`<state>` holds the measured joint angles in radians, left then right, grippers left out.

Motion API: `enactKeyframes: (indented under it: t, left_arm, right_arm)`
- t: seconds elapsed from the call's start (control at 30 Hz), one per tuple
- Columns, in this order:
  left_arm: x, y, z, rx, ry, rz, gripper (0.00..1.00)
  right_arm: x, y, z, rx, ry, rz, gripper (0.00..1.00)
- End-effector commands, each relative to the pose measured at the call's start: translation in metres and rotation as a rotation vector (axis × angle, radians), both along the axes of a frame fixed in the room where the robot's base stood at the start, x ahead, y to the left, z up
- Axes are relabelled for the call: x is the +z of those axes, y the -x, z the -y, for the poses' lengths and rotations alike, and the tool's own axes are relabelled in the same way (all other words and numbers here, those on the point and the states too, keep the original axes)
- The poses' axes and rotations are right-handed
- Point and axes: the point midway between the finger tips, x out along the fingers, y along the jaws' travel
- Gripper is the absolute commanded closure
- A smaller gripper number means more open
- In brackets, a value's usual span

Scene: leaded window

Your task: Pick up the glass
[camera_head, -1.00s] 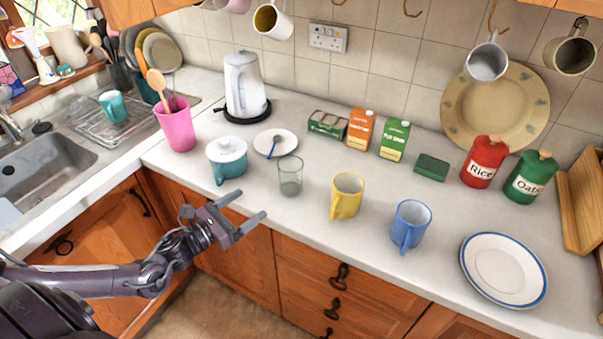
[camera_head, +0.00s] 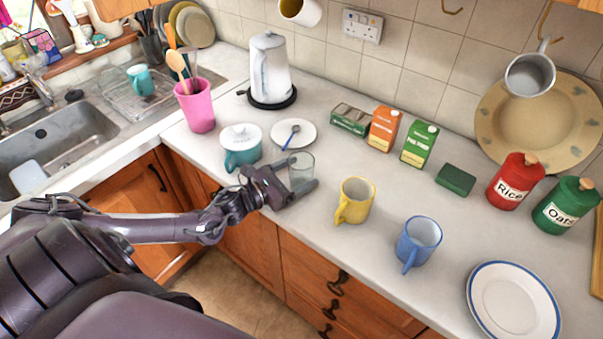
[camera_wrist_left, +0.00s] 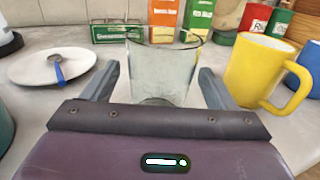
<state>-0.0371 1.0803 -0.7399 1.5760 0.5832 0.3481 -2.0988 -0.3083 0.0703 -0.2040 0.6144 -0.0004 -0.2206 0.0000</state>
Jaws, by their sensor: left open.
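The clear glass (camera_head: 301,168) stands upright on the counter, between the teal sugar pot and the yellow mug. In the left wrist view the glass (camera_wrist_left: 160,72) is straight ahead, between the two open fingers. My left gripper (camera_head: 292,187) is open, with its fingers on either side of the glass; it also shows in the left wrist view (camera_wrist_left: 156,90). I cannot tell if either finger touches the glass. The lower part of the glass is partly hidden by the gripper in the head view. My right gripper is not in view.
The yellow mug (camera_head: 355,201) stands close to the right and the teal pot (camera_head: 241,148) close to the left. A saucer with a blue spoon (camera_head: 303,135) lies behind. A blue mug (camera_head: 418,243) and a plate (camera_head: 513,303) are further right. Cartons (camera_head: 384,128) stand at the back.

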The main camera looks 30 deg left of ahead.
Motion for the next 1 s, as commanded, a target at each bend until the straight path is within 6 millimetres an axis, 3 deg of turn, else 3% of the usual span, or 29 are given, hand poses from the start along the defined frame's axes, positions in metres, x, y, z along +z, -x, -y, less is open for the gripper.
enactKeyframes:
  t: [0.03,0.2,0.47,0.87,1.0]
  left_arm:
    - [0.009,-0.009,0.004,0.001,0.003,0.004,0.20]
    - [0.004,-0.025,0.010,0.001,0.001,0.002,0.20]
    - [0.002,-0.027,0.012,-0.001,0.000,0.000,0.20]
    - [0.002,-0.027,0.011,0.000,0.000,0.000,0.71]
    - [0.003,-0.027,0.011,0.000,0.000,0.002,0.74]
  right_arm:
    - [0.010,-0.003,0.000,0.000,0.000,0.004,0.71]
    - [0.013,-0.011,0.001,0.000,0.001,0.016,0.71]
    - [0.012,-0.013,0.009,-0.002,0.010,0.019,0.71]
    - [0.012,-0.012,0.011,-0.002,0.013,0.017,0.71]
    - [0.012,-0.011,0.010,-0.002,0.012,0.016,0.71]
